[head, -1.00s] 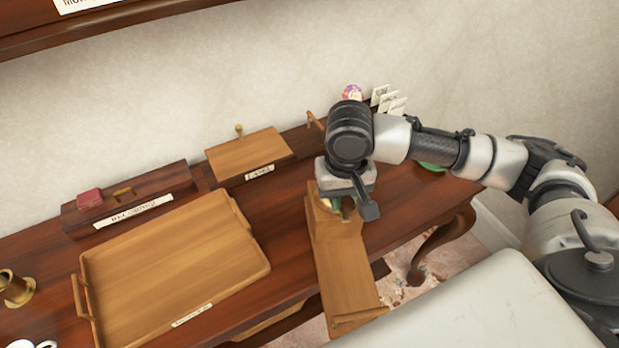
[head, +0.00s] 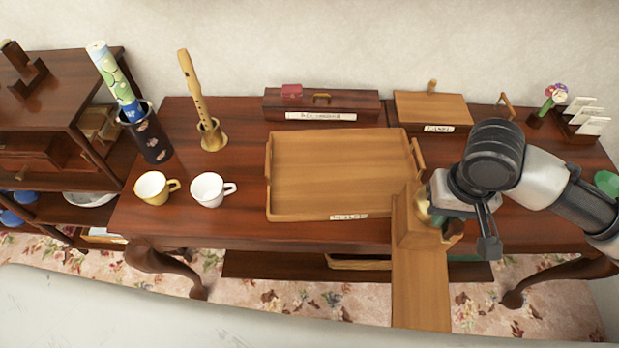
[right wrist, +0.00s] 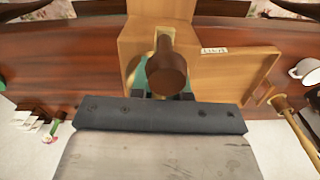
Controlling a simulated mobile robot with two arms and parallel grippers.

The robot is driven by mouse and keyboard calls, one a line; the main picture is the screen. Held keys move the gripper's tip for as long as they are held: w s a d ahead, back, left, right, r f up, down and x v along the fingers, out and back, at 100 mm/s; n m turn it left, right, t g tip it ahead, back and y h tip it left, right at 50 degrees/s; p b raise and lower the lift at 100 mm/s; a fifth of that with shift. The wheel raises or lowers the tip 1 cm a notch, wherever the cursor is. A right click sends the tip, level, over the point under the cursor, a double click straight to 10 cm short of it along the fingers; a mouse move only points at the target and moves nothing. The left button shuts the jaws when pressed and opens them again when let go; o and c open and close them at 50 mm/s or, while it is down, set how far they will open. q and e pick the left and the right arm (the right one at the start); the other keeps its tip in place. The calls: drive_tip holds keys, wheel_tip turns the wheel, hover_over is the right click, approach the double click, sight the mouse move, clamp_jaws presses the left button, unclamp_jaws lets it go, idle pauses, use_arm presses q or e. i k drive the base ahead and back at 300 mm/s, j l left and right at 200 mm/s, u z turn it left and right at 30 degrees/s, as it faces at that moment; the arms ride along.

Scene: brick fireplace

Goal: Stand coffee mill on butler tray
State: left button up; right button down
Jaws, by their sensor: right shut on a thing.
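The butler tray (head: 340,165) is a light wooden tray with raised handles and a small label, lying on the dark table; it looks empty. My right gripper (head: 440,214) is shut on the wooden coffee mill (head: 420,270), whose body reaches down in the picture past the table's front edge. The mill overlaps the tray's right front corner in the head view; I cannot tell its height above it. In the right wrist view the mill (right wrist: 158,22) shows a brown knob (right wrist: 167,75) between me and its body, with the tray (right wrist: 225,72) to the right. My left gripper is not in view.
Two cups (head: 207,190) stand left of the tray, with a recorder on a stand (head: 210,132) and a dark holder (head: 152,140) behind. A long wooden box (head: 322,103) and a wooden lidded box (head: 432,108) stand behind. A card rack (head: 585,118) is at right.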

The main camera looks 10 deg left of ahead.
sight(340, 157)
drive_tip(key=i+j, duration=0.15)
drive_tip(key=j, duration=0.15)
drive_tip(key=i+j, duration=0.1)
drive_tip(key=j, duration=0.25)
drive_tip(key=i+j, duration=0.15)
drive_tip(key=j, duration=0.15)
drive_tip(key=i+j, duration=0.15)
drive_tip(key=j, duration=0.2)
drive_tip(key=z, duration=0.05)
